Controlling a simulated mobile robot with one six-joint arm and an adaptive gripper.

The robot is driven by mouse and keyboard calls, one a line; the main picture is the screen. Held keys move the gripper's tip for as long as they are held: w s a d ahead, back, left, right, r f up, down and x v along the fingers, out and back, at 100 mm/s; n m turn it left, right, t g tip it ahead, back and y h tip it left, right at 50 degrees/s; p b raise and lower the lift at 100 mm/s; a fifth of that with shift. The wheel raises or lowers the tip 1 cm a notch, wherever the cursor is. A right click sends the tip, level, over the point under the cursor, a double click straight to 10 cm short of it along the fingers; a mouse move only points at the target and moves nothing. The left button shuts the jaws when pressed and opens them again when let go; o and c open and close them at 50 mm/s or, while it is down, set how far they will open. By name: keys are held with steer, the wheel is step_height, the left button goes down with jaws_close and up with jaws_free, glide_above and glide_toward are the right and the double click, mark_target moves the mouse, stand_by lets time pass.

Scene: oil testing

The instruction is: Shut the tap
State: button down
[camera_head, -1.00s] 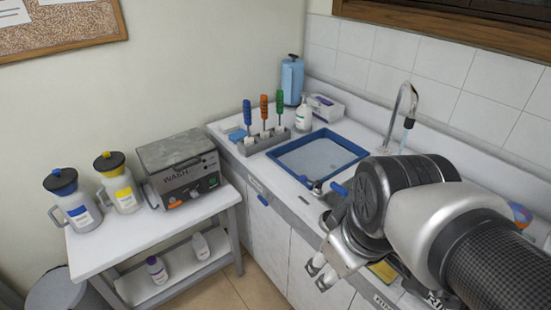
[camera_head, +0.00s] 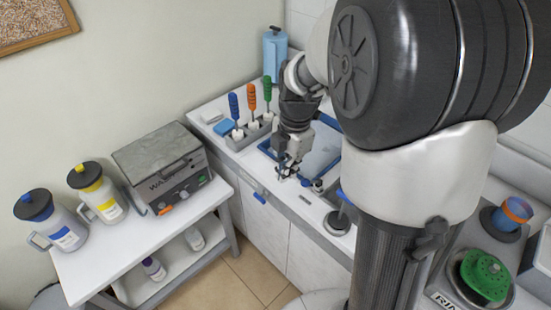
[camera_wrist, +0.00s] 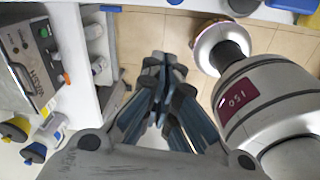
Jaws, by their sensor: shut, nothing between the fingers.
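The curved metal tap with water running from its spout showed at the back right of the counter a second ago; now my arm hides it in the head view. The blue-rimmed sink basin (camera_head: 325,172) is partly visible behind my gripper. My gripper (camera_head: 284,172) points down by the basin's front left edge, over the counter front. It is shut and empty. In the wrist view my gripper's fingers (camera_wrist: 160,70) are together, with floor behind them. No tap shows in the wrist view. A small dark fitting (camera_head: 318,186) stands at the basin's front edge.
Blue, orange and green-handled tools stand in a grey rack (camera_head: 248,135) close left of my gripper. A blue canister (camera_head: 274,55) stands behind. The wash machine (camera_head: 165,165) and two jugs occupy the left table (camera_head: 115,270). A green round object (camera_head: 485,275) lies front right. Floor between is clear.

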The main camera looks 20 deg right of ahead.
mark_target(312, 182)
steer(key=shift+s, duration=0.2)
step_height(312, 182, down, 10)
steer(key=b, duration=0.4)
steer(key=shift+w+d+r, duration=0.2)
steer(key=shift+d, duration=0.35)
steer(key=shift+w+d+r, duration=0.2)
steer(key=shift+d, duration=0.3)
steer(key=shift+w+d+r, duration=0.2)
steer(key=shift+d, duration=0.35)
steer(key=shift+r, duration=0.15)
steer(key=shift+w+d+r+y+p, duration=0.1)
steer(key=shift+d+r+y+p, duration=0.2)
steer(key=shift+p, duration=0.25)
